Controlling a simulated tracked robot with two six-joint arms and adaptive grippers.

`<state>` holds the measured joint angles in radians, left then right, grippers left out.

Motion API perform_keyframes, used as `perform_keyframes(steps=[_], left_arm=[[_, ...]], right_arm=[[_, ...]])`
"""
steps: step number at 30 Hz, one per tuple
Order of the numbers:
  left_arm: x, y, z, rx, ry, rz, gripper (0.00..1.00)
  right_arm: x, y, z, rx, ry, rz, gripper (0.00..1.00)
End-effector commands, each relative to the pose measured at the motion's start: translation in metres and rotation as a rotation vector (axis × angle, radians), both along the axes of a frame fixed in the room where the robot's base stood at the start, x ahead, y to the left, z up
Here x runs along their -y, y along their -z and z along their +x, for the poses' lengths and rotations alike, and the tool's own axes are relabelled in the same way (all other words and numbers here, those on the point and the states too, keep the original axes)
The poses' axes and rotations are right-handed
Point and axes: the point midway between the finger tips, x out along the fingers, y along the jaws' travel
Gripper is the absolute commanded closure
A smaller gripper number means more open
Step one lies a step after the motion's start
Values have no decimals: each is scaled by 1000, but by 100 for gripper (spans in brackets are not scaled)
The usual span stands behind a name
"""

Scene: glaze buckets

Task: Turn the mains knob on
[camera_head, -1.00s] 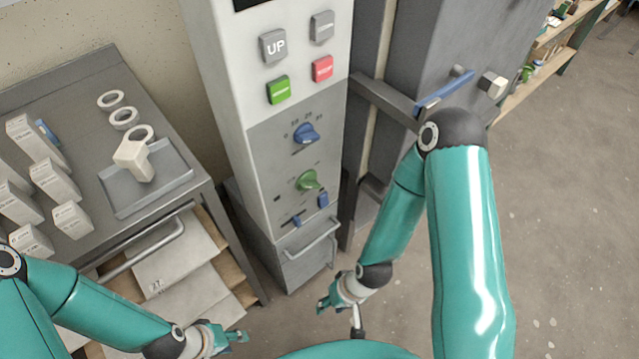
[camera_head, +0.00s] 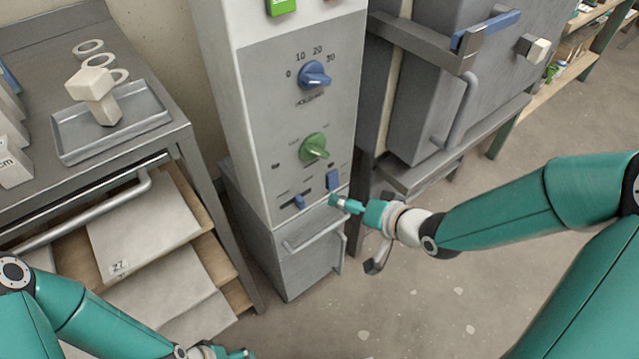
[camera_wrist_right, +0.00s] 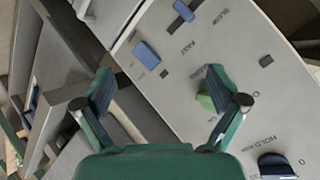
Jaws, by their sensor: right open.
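The green knob (camera_head: 313,147) is on the grey front panel of the control column, below the blue dial (camera_head: 314,75). Its handle ridge points to the lower right; its small label is too blurred to read. My right gripper (camera_head: 340,203) is below and slightly right of the knob, apart from it. In the right wrist view its jaws (camera_wrist_right: 162,95) are open and empty, and the green knob (camera_wrist_right: 205,101) shows partly hidden behind the right finger. My left gripper (camera_head: 238,354) is at the bottom edge, mostly cut off.
A blue rocker switch (camera_head: 333,179) and a blue slider (camera_head: 299,201) are below the knob. A bar handle (camera_head: 315,233) sticks out lower down. The kiln door with a blue-gripped lever (camera_head: 487,29) stands right. A bench tray (camera_head: 68,135) is left; the right floor is clear.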

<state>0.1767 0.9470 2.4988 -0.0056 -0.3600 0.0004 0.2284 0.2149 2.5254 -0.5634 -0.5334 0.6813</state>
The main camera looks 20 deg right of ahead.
Motion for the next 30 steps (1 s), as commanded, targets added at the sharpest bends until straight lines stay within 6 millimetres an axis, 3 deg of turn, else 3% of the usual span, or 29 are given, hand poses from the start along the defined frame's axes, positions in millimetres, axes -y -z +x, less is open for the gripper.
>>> perform_keyframes(steps=[1,3,9,12,16,20,30], left_arm=[[0,43,0,0,0,0,28],[0,71,0,0,0,0,28],[0,137,0,0,0,0,28],[0,157,0,0,0,0,28],[0,171,0,1,0,0,28],[0,171,0,1,0,0,28],[0,144,0,1,0,0,28]], right_arm=[[8,7,3,85,20,17,4],[15,-8,2,184,37,48,4],[24,-45,-22,415,42,119,4],[24,-58,-37,490,31,141,4],[22,-68,-51,545,19,159,4],[21,-75,-54,562,13,168,4],[9,-79,-25,558,10,172,4]])
